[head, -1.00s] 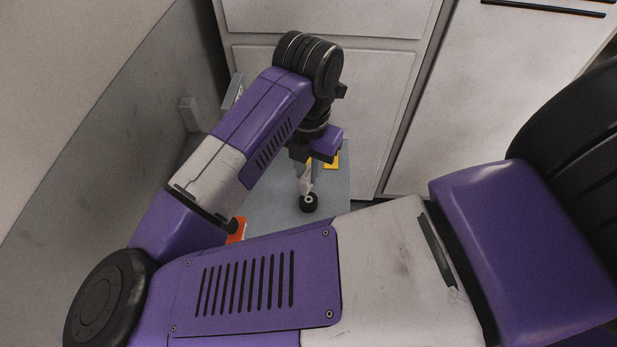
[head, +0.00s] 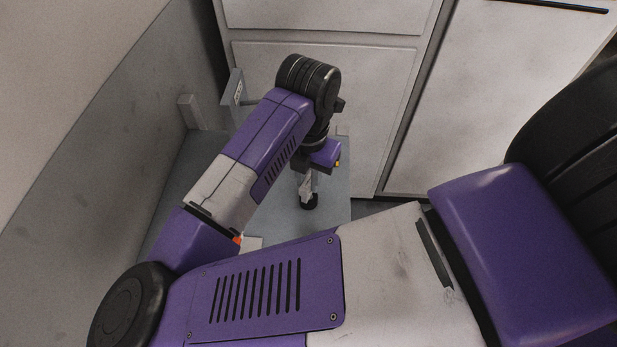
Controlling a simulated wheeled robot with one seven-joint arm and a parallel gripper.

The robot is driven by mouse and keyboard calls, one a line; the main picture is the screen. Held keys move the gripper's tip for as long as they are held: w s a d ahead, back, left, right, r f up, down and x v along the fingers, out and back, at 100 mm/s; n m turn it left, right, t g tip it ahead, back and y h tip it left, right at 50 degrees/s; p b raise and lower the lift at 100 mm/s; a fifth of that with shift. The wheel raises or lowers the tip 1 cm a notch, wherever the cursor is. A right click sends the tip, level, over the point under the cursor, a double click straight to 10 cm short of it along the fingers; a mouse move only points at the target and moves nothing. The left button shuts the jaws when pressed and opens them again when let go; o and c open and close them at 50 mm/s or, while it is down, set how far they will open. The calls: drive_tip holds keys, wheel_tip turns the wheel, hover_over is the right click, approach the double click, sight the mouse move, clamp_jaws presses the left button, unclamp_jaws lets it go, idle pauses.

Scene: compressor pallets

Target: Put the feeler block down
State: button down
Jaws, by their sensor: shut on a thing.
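My gripper (head: 314,172) points down over the grey surface (head: 336,202), below the dark wrist of my arm. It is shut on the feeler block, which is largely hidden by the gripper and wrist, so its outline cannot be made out. A small yellow patch (head: 338,163) shows at the right edge of the wrist; I cannot tell what it belongs to. A light grey piece with a black round end (head: 309,201) shows just below the gripper. I cannot tell whether they touch.
White cabinet fronts (head: 330,100) stand close behind the surface. A grey wall (head: 90,170) runs along the left. A grey upright bracket with a label (head: 233,93) stands at the back left. A bit of orange (head: 237,239) shows beside my arm.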

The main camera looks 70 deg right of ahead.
sight(309, 181)
drive_tip(key=shift+f+b, duration=0.3)
drive_tip(key=c, duration=1.3)
unclamp_jaws()
drive_tip(key=shift+r+p, duration=0.85)
drive_tip(key=shift+p, duration=0.3)
wheel_tip(309, 181, up, 12)
drive_tip(key=b, duration=0.1)
drive_tip(key=shift+f, duration=0.2)
